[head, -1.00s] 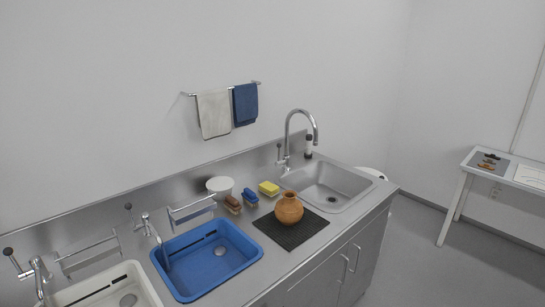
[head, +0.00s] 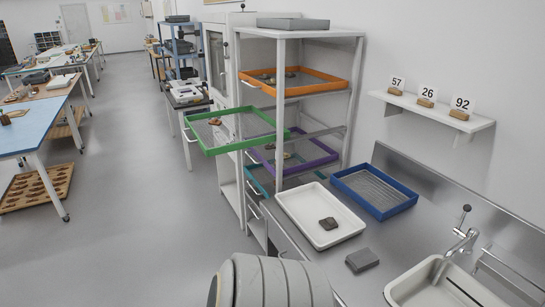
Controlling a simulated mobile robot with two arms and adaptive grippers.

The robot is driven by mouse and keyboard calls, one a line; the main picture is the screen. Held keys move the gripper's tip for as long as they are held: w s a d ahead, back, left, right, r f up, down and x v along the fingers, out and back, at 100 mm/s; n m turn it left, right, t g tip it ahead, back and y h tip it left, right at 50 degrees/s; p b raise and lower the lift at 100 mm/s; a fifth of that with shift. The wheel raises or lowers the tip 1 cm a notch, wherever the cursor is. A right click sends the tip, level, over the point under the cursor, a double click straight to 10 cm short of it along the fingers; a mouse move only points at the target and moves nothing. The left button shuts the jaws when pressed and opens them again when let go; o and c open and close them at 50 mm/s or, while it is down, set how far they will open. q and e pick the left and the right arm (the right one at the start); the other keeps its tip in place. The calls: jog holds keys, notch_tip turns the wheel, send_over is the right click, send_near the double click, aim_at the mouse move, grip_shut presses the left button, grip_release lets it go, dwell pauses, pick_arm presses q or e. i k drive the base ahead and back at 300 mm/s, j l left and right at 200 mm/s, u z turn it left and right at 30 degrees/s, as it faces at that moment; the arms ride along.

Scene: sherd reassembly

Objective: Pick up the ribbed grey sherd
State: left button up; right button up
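No piece in view can be made out for certain as the ribbed grey sherd. A dark brown-grey sherd (head: 328,223) lies in the white tray (head: 290,211) on the steel counter; ribs cannot be made out on it. Small sherds, too small to tell apart, lie in the pulled-out green tray (head: 205,147), the orange tray (head: 318,88) and the purple tray (head: 318,162) of the rack. Neither gripper is in view. A rounded grey part of my own arm shows at the bottom edge.
A blue tray (head: 348,187) stands behind the white one. A grey block (head: 362,259) lies near the counter's front, left of a sink (head: 408,285). A shelf (head: 430,112) carries number cards 57, 26 and 92. Tables stand at left; the floor (head: 140,230) between is clear.

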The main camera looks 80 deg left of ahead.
aim_at(329, 223)
jog(key=u, duration=2.7)
